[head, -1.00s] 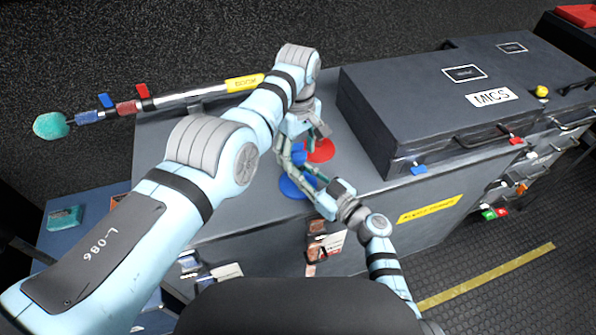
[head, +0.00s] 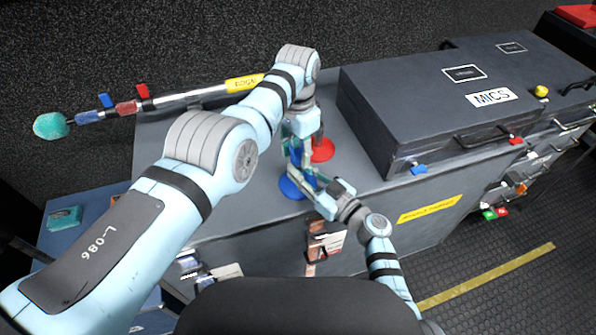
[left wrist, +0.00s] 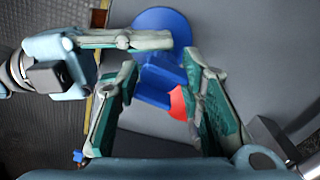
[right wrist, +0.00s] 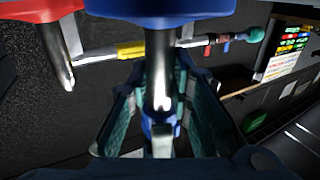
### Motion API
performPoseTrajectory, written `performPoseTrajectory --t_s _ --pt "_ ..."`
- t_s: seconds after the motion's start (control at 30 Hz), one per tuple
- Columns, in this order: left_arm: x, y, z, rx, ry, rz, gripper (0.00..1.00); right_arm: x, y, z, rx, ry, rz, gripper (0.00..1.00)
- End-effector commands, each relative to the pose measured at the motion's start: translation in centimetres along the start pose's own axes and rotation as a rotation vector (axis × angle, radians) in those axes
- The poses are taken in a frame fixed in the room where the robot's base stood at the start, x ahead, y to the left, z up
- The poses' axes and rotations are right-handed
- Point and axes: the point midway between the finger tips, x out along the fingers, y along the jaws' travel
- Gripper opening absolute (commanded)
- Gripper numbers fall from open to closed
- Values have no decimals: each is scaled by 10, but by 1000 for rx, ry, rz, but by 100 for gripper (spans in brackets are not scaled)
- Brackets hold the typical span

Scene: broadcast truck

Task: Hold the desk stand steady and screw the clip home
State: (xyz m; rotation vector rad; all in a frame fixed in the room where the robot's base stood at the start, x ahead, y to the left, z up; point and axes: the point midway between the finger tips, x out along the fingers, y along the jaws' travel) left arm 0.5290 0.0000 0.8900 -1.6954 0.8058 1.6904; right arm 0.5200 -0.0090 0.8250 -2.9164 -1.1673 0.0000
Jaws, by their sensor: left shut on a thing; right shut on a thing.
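The blue desk stand stands on the grey worktop; its round base (head: 289,188) shows beside my right gripper. In the right wrist view the base (right wrist: 160,8) is at the top and its metal post (right wrist: 160,75) runs between the fingers. My right gripper (head: 307,178) is shut on the stand's post, low down, from the front right. My left gripper (head: 297,145) points down from above and is shut on the blue clip (left wrist: 165,75) at the top of the post. The fingers partly hide the clip, and its thread cannot be seen.
A red-based stand (head: 323,150) is close behind the blue one. The grey MICS case (head: 440,125) takes up the right of the worktop. A boom pole (head: 190,98) with a teal foam tip lies along the back edge. The worktop's left part is clear.

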Motion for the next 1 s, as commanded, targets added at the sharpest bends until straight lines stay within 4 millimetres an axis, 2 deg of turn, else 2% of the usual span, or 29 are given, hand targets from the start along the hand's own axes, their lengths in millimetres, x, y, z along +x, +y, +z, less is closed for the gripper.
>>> performPoseTrajectory --t_s 0.03,0.17,0.2,0.33,0.73,0.87,1.0 --pt "1 -1 2 88 -5 -1 2 0 2 0 0 0 4 0" --pt "1 -1 2 76 -6 -1 2 0 2 0 0 0 4 0" --pt "1 -1 2 75 -6 -1 38 0 2 0 0 0 4 0" --pt "0 -1 2 74 -5 -1 59 0 2 0 0 0 4 0" --pt "-5 -1 0 74 -2 -1 59 0 1 0 0 0 1 0" --pt "-24 -2 0 74 0 -1 59 0 0 0 0 0 1 0" --pt "-57 -3 0 74 -1 0 59 0 0 0 0 0 1 0"
